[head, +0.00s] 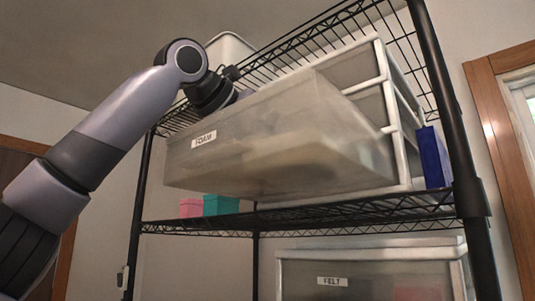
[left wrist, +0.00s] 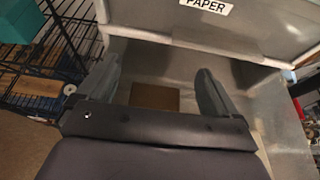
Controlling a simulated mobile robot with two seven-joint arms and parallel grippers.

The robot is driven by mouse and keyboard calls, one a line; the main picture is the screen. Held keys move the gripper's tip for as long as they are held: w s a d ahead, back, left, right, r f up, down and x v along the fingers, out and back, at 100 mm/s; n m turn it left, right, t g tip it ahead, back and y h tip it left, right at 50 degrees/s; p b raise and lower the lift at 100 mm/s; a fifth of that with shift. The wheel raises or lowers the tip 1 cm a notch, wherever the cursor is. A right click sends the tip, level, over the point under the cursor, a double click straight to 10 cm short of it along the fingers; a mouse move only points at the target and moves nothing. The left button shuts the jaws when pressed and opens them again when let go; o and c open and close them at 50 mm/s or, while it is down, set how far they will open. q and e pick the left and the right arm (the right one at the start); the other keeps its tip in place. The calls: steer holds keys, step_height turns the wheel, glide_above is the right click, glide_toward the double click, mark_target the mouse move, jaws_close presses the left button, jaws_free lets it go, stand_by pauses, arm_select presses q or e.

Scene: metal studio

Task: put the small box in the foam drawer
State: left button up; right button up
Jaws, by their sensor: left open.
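The foam drawer (head: 280,140) is a translucent bin labelled FOAM, pulled far out of its white-framed unit on the wire shelf. My left arm reaches over its back left rim, and the left gripper (left wrist: 158,85) is open. In the head view the fingers are mostly hidden behind the drawer wall. In the left wrist view a small brown box (left wrist: 155,97) lies on the drawer's floor (left wrist: 185,70), between and beyond the two fingers. The fingers do not visibly touch it. My right gripper is not in view.
A closed drawer labelled PAPER (left wrist: 240,20) sits above the open one. A teal box (head: 221,204) and a pink box (head: 191,208) stand on the shelf, left of the unit. A blue box (head: 433,157) stands at its right. A bin labelled FELT (head: 345,282) is below.

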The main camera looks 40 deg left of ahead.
arm_select(q)
steer(key=v, duration=1.1)
steer(key=shift+s+p, duration=0.3)
